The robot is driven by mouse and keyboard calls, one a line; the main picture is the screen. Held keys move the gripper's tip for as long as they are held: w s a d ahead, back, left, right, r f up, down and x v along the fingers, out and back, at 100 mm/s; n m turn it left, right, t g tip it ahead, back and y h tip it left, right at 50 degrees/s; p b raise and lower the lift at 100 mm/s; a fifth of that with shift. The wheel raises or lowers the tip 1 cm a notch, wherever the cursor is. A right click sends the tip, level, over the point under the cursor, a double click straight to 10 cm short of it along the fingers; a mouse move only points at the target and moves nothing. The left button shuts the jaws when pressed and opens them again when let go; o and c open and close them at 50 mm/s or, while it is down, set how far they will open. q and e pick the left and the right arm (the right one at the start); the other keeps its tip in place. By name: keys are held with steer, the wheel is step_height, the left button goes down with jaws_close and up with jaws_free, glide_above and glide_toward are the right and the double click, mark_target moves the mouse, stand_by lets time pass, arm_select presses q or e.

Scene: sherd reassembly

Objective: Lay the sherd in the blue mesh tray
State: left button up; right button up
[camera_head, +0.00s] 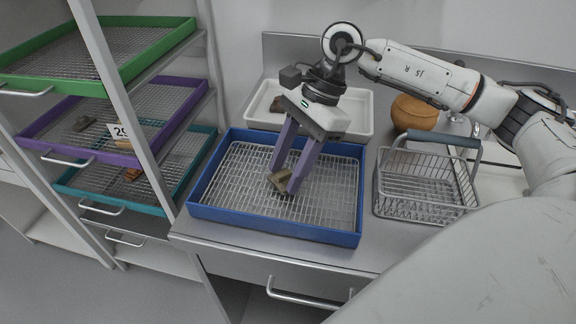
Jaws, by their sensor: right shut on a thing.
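The blue mesh tray (223,213) lies on the grey counter in the middle of the view, with a blue rim and a wire mesh floor. My right gripper (282,186) reaches down into the tray area from above. Its purple fingers are shut on a small brown sherd (281,181). The fingers hide part of the sherd and mesh. My left gripper is not in view.
A white tray (359,112) with a brown piece stands behind the blue tray. A wire basket (425,186) stands close on the right, with a brown pot (414,113) behind it. A rack at left holds green (150,57), purple (187,101) and teal (190,169) trays.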

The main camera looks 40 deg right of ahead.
steer(key=o, duration=1.1)
steer(key=shift+f, duration=0.15)
steer(key=v, duration=1.2)
steer(key=shift+r, duration=0.2)
